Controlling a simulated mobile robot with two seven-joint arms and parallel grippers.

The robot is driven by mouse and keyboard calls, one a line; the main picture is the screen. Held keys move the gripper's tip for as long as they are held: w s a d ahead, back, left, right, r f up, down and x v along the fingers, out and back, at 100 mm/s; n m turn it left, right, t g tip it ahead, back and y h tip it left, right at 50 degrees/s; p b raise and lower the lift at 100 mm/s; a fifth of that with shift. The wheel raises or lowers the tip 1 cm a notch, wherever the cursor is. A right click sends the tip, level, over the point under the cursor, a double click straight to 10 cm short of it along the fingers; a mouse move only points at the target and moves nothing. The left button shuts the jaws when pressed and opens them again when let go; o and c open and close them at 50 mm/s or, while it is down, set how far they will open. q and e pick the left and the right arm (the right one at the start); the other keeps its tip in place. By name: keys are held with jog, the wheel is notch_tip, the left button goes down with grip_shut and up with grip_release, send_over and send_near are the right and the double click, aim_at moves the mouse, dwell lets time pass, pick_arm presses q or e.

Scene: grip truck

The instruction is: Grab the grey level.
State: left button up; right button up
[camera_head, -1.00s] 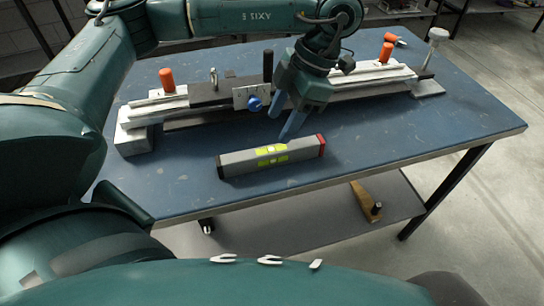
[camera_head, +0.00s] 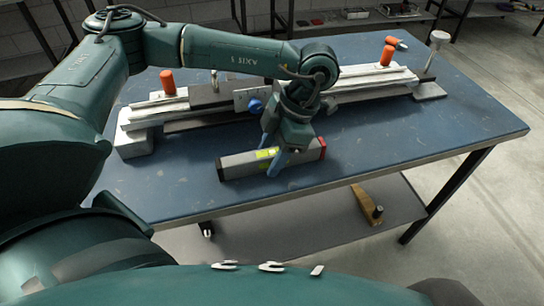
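The grey level (camera_head: 238,165) lies on the blue table (camera_head: 385,150) near its front edge, with yellow-green windows and a red right end. My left gripper (camera_head: 271,153) points down over the middle of the level and hides part of it. One finger shows at its far side and the other in front of its near side, with space between them. I cannot tell whether either finger touches it. My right gripper is not in view.
Behind the level, a long rail fixture (camera_head: 350,85) with orange knobs (camera_head: 167,80) and a blue knob runs across the table. A lower shelf (camera_head: 330,222) holds a wooden tool (camera_head: 367,205). The table's right side is clear.

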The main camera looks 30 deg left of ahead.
pick_arm(q)
grip_shut()
dwell(0.3)
jog(key=shift+r, duration=0.15)
